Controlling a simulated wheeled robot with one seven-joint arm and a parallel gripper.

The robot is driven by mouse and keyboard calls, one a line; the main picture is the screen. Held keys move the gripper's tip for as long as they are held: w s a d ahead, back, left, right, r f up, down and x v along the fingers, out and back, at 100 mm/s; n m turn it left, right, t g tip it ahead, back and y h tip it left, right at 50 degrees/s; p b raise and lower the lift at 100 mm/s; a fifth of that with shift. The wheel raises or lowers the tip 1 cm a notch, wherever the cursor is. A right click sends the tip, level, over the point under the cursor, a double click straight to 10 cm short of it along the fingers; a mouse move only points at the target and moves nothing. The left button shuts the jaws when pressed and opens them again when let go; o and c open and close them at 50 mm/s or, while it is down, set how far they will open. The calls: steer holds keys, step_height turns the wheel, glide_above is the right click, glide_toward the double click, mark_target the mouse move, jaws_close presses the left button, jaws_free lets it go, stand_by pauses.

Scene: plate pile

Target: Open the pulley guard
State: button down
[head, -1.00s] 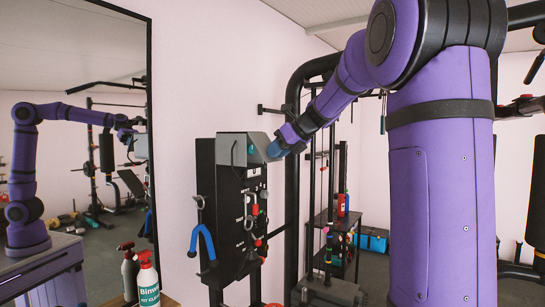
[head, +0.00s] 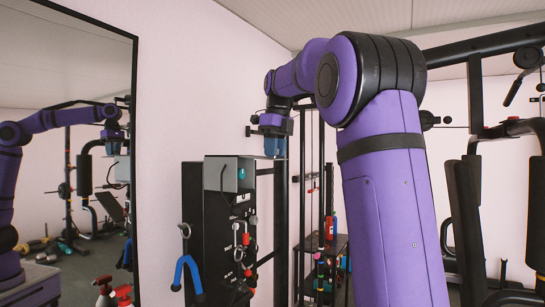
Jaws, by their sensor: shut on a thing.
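The pulley guard appears to be the grey cover (head: 241,180) at the top of the black upright unit, left of centre in the head view. A teal round spot shows on it. My gripper (head: 275,146) is above and to the right of the cover, pointing down, and looks apart from it. A blue piece is at its tip. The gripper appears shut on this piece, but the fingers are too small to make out. I cannot tell whether the cover is open.
Red, teal and grey knobs and a blue clamp-like tool (head: 186,275) are on the black unit. A wall mirror (head: 75,60) stands at left, with a spray bottle (head: 104,291) below. Black gym frames and a shelf (head: 326,243) are at right and behind.

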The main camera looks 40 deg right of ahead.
steer(key=shift+w+r+g, duration=0.15)
steer(key=shift+r+g, duration=0.3)
steer(key=shift+g, duration=0.15)
steer(key=c, duration=0.9)
jaws_free()
steer(key=shift+w+a+r, duration=0.1)
steer(key=shift+r, duration=3.65)
